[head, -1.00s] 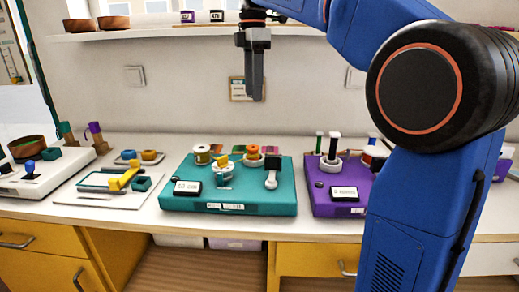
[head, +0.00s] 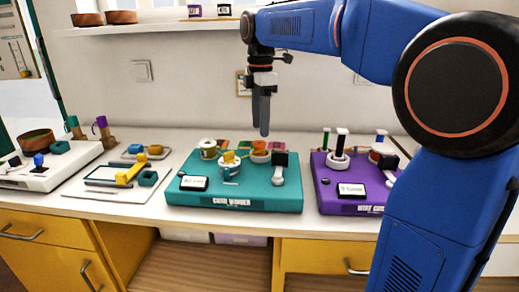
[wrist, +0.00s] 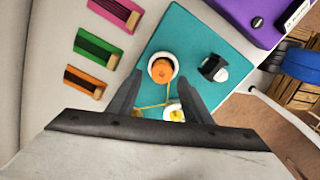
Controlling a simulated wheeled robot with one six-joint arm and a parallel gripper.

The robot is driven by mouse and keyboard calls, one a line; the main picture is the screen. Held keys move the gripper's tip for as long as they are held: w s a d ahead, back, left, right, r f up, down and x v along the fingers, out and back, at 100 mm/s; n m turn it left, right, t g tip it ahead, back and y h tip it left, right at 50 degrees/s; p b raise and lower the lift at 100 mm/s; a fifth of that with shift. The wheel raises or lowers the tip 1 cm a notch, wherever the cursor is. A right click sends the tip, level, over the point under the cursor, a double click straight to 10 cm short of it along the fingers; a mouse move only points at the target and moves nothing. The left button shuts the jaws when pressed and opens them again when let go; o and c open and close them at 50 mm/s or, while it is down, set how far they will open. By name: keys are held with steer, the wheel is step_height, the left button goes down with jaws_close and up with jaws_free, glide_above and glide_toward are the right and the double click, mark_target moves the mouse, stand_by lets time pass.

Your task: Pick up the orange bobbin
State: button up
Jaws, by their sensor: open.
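The orange bobbin (wrist: 161,70) sits in a round white holder on the teal board (wrist: 215,45), seen from above in the wrist view. My gripper (head: 265,134) hangs fingers-down above the back of that board, empty. In the wrist view my gripper (wrist: 165,90) shows its two fingers spread apart, with the bobbin between and just beyond their tips. A yellow thread-like line runs below the bobbin.
A white holder with a yellow piece (head: 229,158) and a spool (head: 208,148) stand near the bobbin. A dark-topped crank (head: 280,165) is at its right. Colored thread cards (wrist: 95,48) lie behind. A purple board (head: 345,195) stands to the right.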

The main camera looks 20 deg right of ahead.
mark_target(260, 143)
steer(key=shift+s+a+f, duration=0.1)
steer(key=shift+f, duration=1.2)
steer(key=shift+s+f, duration=0.1)
steer(key=shift+f, duration=1.2)
steer(key=c, duration=0.9)
